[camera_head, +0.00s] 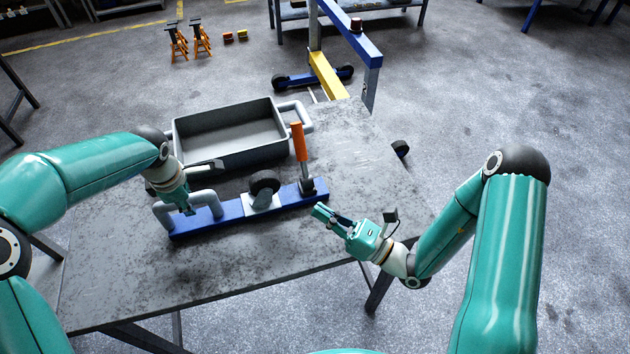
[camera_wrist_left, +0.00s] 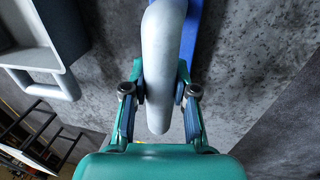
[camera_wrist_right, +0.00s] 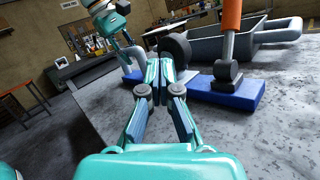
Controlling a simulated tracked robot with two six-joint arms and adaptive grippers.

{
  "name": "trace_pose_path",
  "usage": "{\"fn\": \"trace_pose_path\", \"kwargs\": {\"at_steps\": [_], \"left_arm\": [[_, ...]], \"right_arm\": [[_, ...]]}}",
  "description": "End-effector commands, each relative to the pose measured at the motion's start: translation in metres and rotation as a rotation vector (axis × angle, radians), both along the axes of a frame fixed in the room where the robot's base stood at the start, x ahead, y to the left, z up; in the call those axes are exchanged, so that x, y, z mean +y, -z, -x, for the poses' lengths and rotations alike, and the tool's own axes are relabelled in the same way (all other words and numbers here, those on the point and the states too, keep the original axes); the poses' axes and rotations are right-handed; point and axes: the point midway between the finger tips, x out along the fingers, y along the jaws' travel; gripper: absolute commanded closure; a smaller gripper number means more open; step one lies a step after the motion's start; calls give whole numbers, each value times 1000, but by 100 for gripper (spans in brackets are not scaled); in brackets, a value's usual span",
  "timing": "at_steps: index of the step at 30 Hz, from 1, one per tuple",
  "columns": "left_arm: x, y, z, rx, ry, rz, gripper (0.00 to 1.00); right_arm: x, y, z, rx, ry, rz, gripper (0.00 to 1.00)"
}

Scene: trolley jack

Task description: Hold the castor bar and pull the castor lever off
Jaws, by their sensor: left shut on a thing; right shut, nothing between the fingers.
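The castor bar is a blue bar (camera_head: 240,207) lying on the grey table, with a grey handle (camera_head: 208,197) at its left end and a black castor wheel (camera_head: 265,184) near its middle. The castor lever (camera_head: 299,143) stands nearly upright at the bar's right end, with an orange grip and a grey shaft; it also shows in the right wrist view (camera_wrist_right: 230,20). My left gripper (camera_head: 187,207) is shut on the grey handle, seen between its fingers in the left wrist view (camera_wrist_left: 160,65).
A grey tray (camera_head: 178,150) with side handles stands on the table behind the bar. The table (camera_head: 250,265) is clear in front of the bar. A blue and yellow hoist (camera_head: 328,75) stands on the floor beyond the table.

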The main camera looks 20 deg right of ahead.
Motion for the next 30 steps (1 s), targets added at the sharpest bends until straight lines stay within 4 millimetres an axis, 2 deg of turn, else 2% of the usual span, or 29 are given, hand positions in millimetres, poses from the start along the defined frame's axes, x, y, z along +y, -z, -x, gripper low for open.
{"fn": "trace_pose_path", "kwargs": {"at_steps": [7,19,20,24,25,30], "left_arm": [[0,0,0,1,5,-3,100],[0,0,0,1,4,-2,100],[0,0,0,1,5,-2,70],[0,0,0,0,3,-2,46],[0,0,0,0,3,-2,44],[0,0,0,0,1,0,44]], "right_arm": [[1,10,17,2,1,0,100],[1,11,19,-1,0,1,100],[1,11,19,-1,0,1,100],[1,11,19,-1,0,1,100],[1,11,19,-1,0,1,100],[1,11,19,-1,0,1,100]]}}
